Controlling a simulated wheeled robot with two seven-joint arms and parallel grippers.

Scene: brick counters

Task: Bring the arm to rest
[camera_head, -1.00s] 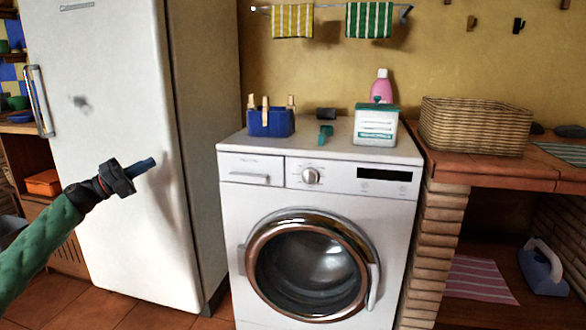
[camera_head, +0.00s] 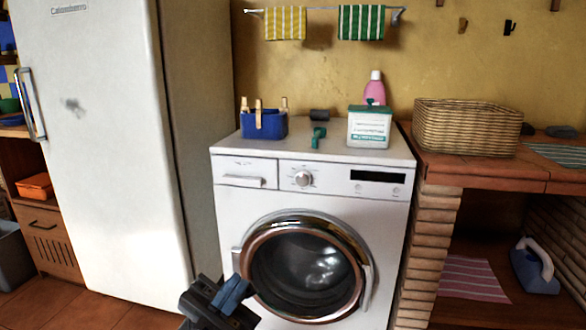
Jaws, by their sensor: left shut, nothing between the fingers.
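My left gripper (camera_head: 236,290) shows at the bottom of the head view, in front of the lower left of the washing machine (camera_head: 228,210). Its blue fingers are together and nothing is held between them. The gripper covers a small part of the machine's front beside the round door (camera_head: 308,273). Most of my left arm is below the picture's edge. My right gripper does not show.
On the machine stand a blue peg basket (camera_head: 270,127), a teal scoop (camera_head: 318,137), a white box (camera_head: 369,128) and a pink bottle (camera_head: 375,88). A fridge (camera_head: 100,150) stands left. A wicker basket (camera_head: 466,128) sits on the brick counter (camera_head: 480,170) at right.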

